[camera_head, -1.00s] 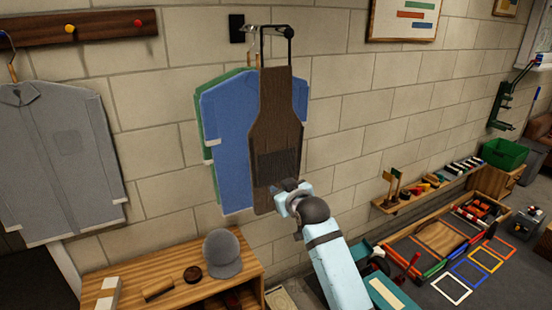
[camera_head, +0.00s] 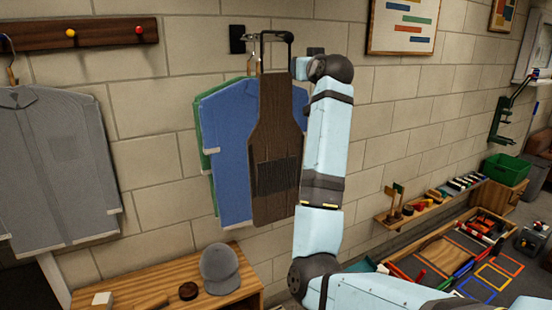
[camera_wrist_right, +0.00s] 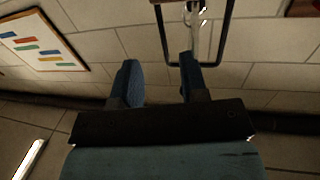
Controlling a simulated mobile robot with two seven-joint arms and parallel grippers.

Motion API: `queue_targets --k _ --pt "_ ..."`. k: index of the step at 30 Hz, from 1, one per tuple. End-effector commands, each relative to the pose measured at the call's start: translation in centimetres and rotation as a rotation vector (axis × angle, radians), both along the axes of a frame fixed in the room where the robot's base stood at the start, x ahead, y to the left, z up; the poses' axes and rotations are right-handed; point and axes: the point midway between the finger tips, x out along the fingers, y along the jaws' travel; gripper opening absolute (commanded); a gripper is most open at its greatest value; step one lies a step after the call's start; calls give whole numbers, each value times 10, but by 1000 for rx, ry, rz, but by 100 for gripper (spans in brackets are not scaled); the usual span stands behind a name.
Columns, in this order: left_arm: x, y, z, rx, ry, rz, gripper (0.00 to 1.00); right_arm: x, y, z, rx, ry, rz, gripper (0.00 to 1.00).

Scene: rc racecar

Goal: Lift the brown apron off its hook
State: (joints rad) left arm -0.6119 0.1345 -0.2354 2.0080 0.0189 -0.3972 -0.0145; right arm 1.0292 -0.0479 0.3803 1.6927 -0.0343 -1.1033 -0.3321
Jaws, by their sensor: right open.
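The brown apron (camera_head: 275,150) hangs on the wall at centre in the head view, in front of a blue shirt (camera_head: 228,150). A black loop (camera_head: 276,34) rises from its top to the hook area; a black loop also shows in the right wrist view (camera_wrist_right: 163,30). The hook itself is not clear. My right gripper (camera_head: 298,68) is beside the apron's top right, below the loop's upper bar. In the wrist view it (camera_wrist_right: 157,62) is open, with one finger overlapping the loop's crossbar; I cannot tell whether they touch. My left gripper is not in view.
A green garment (camera_head: 203,130) hangs behind the blue shirt. A grey shirt (camera_head: 50,170) hangs at left under a peg rail (camera_head: 110,30). A wooden bench (camera_head: 150,275) with a grey cap (camera_head: 220,268) stands below. A framed picture (camera_head: 402,28) is right of my gripper.

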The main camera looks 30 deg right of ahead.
Motion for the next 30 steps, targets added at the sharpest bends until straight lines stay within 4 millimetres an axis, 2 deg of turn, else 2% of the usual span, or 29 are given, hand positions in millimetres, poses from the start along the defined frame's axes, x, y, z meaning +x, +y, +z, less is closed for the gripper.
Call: queue_targets --k 4,11,21,30 --pt "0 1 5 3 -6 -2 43 26 -5 2 1 1 1 40" --pt "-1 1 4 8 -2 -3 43 44 -9 1 0 -1 0 40" --pt "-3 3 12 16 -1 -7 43 88 -17 4 1 1 1 40" --pt "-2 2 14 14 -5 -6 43 92 -18 2 -1 -1 0 40"
